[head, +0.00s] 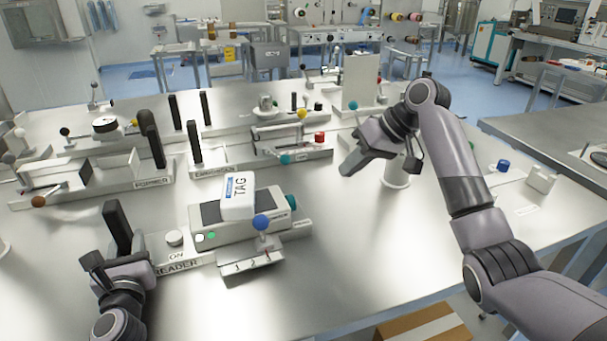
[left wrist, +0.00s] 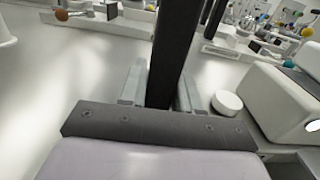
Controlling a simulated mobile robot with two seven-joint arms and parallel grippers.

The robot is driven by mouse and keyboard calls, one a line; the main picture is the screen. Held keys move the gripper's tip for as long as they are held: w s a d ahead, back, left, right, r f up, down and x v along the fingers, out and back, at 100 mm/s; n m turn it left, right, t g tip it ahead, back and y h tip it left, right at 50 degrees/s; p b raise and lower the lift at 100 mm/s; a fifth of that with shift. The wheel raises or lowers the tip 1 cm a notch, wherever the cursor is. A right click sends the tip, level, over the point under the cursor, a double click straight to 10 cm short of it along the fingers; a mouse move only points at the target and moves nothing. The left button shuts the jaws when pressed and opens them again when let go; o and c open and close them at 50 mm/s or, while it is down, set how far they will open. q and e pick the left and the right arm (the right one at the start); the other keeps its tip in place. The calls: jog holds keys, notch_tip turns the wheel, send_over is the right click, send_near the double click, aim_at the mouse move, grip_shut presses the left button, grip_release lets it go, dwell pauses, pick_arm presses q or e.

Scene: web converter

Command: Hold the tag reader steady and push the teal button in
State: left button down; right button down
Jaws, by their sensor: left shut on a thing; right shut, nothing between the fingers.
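The tag reader (head: 210,230) is a pale box on a base marked READER, at the front left of the table. A white block lettered TAG (head: 240,205) lies on its top. My left gripper (head: 118,262) is shut on the black upright post (head: 115,222) at the base's left end. The post also stands between its fingers in the left wrist view (left wrist: 176,50). My right gripper (head: 350,168) is shut and empty, right of and beyond the button, apart from it.
A blue ball lever (head: 261,222) and a numbered plate (head: 250,260) stand at the reader's front right. A round white knob (head: 174,238) is near the post. Other fixtures with black posts (head: 194,140) line the table behind.

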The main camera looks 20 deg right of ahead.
pick_arm(q)
jog(key=shift+s+f+p, duration=0.1)
jog(key=shift+f+p, duration=0.2)
jog(key=shift+p, duration=0.05)
dwell(0.8)
jog(key=c, duration=0.8)
grip_release()
jog(key=shift+c, duration=0.2)
jog(key=shift+o, duration=0.6)
jog(key=shift+r, duration=0.2)
jog(key=s, duration=1.2)
jog(key=shift+d, duration=0.35)
